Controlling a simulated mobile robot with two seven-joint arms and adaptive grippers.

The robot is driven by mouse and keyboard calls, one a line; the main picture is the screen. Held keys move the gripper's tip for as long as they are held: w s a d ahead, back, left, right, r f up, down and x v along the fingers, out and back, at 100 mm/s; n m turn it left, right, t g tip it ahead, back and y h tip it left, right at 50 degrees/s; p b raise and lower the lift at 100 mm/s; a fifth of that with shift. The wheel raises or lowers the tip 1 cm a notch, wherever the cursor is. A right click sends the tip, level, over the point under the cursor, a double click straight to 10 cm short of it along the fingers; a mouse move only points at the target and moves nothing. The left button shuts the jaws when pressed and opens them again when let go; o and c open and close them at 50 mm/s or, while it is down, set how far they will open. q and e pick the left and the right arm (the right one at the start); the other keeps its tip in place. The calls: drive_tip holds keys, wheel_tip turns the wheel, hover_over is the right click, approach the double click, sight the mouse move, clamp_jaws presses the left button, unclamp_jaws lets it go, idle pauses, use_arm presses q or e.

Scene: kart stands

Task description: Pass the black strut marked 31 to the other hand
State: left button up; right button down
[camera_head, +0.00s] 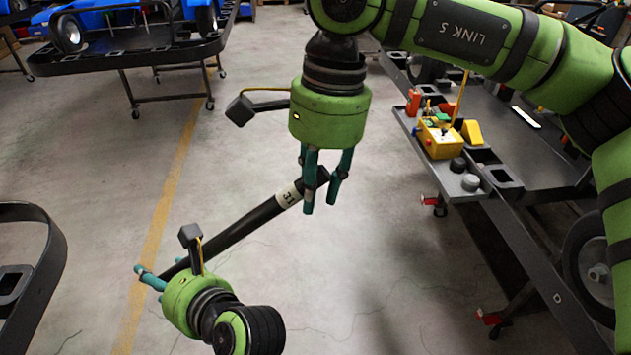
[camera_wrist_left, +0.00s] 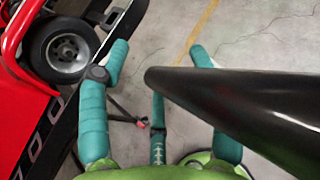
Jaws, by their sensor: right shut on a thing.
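The black strut (camera_head: 245,222), with a pale band marked 31, slants down to the left in the head view. My right gripper (camera_head: 321,198) points down and is shut on its upper right end. My left gripper (camera_head: 160,270) is at the strut's lower left end. In the left wrist view the left gripper (camera_wrist_left: 158,52) has its fingers spread wide. There the strut (camera_wrist_left: 235,100) comes in from the right, crosses in front of the right finger, and its rounded end lies between the fingers. I see no finger closed on that end.
A dark kart stand (camera_head: 520,165) stands at the right, with a yellow box (camera_head: 438,140) and small parts on its tray. Another stand (camera_head: 130,62) carries a blue kart at the back left. A dark frame (camera_head: 50,250) is at the left edge. The floor between is clear.

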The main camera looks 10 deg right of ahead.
drive_tip(key=shift+s+a, duration=0.1)
drive_tip(key=shift+a, duration=0.1)
drive_tip(key=shift+r, duration=0.1)
use_arm(q)
wheel_tip(320, 180, down, 7)
drive_tip(key=s+d+m+t+h, duration=0.1)
drive_tip(key=m+t+h, duration=0.3)
drive_tip(key=m+h, duration=0.5)
drive_tip(key=shift+s+m+h, duration=0.3)
drive_tip(key=shift+s+h, duration=0.35)
drive_tip(key=shift+h, duration=0.05)
use_arm(e)
drive_tip(key=shift+a, duration=0.1)
use_arm(q)
drive_tip(key=shift+d, duration=0.1)
